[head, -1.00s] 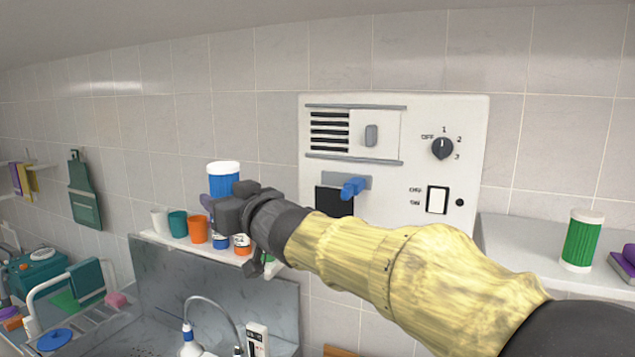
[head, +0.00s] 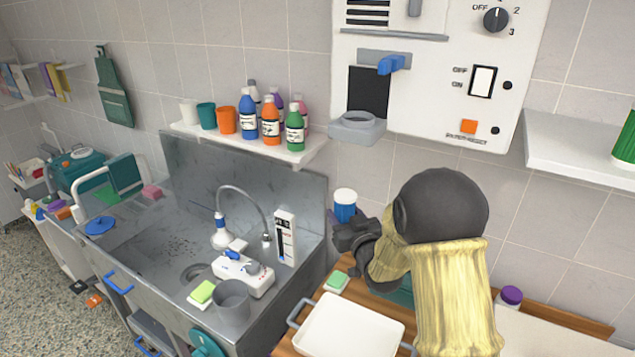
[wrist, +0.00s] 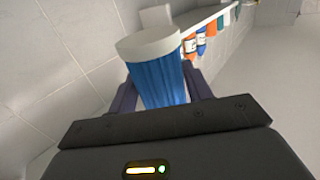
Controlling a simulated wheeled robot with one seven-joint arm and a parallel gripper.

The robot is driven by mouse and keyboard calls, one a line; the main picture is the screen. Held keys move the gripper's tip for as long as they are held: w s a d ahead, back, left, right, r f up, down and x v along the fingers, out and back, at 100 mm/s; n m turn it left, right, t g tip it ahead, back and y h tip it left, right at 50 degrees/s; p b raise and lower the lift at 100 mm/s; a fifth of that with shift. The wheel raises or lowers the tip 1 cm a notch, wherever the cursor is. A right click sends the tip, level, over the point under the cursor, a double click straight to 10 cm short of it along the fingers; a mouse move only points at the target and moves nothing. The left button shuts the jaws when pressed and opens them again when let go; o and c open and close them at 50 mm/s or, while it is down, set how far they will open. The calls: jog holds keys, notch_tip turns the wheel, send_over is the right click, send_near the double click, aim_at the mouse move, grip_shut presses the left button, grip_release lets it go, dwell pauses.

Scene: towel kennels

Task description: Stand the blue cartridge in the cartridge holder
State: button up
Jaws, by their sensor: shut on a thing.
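The blue cartridge (head: 345,211) has a ribbed blue body and a white cap. It is roughly upright in the head view, its lower part hidden by my gripper (head: 347,226). In the wrist view the cartridge (wrist: 160,82) sits between the two fingers of my gripper (wrist: 161,92), which is shut on it. A grey ring-shaped bracket (head: 358,128) juts from the white wall panel, above the cartridge in the picture. It looks like the cartridge holder, and its ring appears empty.
The white panel (head: 430,75) has a blue lever (head: 391,64) above the bracket. A bottle shelf (head: 300,153) and steel sink (head: 150,240) are left. A white tray (head: 350,330) lies on the wooden counter (head: 565,325) below. A green cartridge (head: 626,140) stands on the right shelf (head: 575,150).

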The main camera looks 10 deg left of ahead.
jog(key=s+d+f+m+h+b, duration=0.1)
jog(key=s+d+f+m+h, duration=0.1)
jog(key=d+f, duration=0.6)
jog(key=s+d+f+m+t+h+b, duration=0.1)
jog(key=s+d+f+m+h, duration=0.2)
jog(key=d+f, duration=0.6)
jog(key=s+f+h, duration=0.1)
jog(key=s+h, duration=0.1)
jog(key=shift+t+h+b, duration=0.3)
jog(key=shift+b, duration=0.1)
jog(key=shift+a, duration=0.1)
